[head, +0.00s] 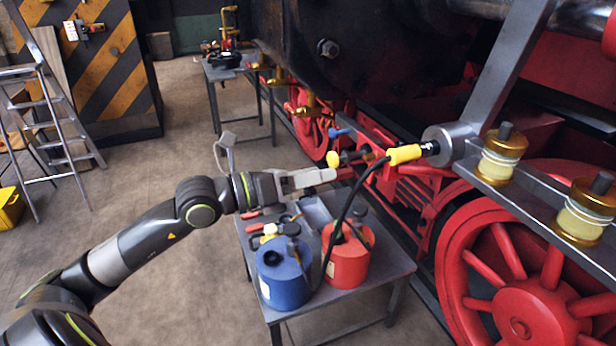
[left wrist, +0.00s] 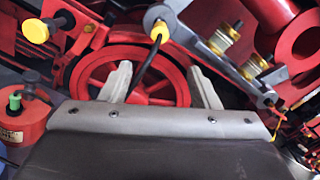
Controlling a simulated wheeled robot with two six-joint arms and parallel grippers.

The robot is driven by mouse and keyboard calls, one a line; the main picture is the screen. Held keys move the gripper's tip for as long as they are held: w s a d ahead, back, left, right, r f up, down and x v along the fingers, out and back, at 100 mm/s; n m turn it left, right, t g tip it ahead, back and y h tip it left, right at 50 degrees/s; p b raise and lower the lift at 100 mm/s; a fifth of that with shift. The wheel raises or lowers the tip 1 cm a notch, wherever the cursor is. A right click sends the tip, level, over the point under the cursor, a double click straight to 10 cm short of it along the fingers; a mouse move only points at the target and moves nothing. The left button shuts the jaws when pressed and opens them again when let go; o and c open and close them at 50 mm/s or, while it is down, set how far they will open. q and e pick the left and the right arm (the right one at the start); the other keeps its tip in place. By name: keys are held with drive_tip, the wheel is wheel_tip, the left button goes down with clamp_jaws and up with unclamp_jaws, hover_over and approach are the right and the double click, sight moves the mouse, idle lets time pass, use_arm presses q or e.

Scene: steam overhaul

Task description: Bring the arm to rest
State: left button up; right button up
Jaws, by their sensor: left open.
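My left arm (head: 150,235) reaches in from the left, stretched out over the small grey table. My left gripper (head: 318,178) is beyond the table's red and blue cans, pointing towards the locomotive. In the left wrist view its two pale fingers stand well apart (left wrist: 160,78), with nothing held between them. The red wheel shows behind the gap. My right arm and gripper are not in view.
A red can (head: 347,262) and a blue can (head: 283,275) stand on the grey table (head: 330,308). A black hose with a yellow nozzle (head: 405,154) reaches the crank. A yellow knob (head: 333,159) is near my fingertips.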

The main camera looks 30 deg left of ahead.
use_arm(q)
drive_tip(key=shift+s+a, duration=0.15)
drive_tip(key=shift+s, duration=0.15)
